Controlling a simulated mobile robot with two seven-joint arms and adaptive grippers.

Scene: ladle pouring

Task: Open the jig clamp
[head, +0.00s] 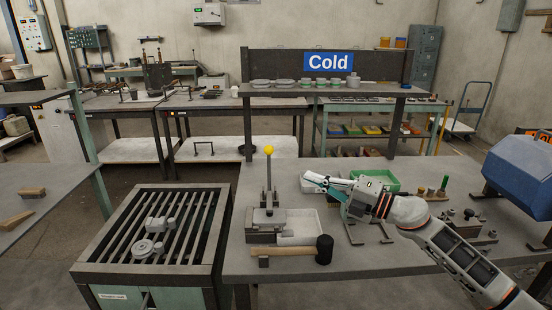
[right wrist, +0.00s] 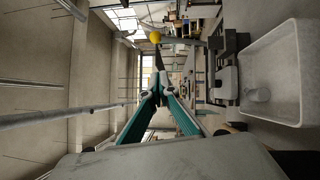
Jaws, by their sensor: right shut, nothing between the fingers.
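The jig clamp (head: 265,218) stands on the right-hand table, with its lever upright and a yellow ball (head: 269,150) on top. In the right wrist view, the clamp's yellow ball (right wrist: 155,37) and dark lever show beyond my fingertips. My right gripper (head: 308,181) is shut and empty. In the head view it appears to the right of the lever, with a gap between them, its fingertips pointing left, lower than the ball. My left gripper is not in view.
A shallow white tray (head: 306,215) is beside the clamp. A black-headed mallet (head: 324,249) lies in front of it. A green bin (head: 384,181) sits behind my right wrist. A slatted stand (head: 112,252) with metal parts is to the left.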

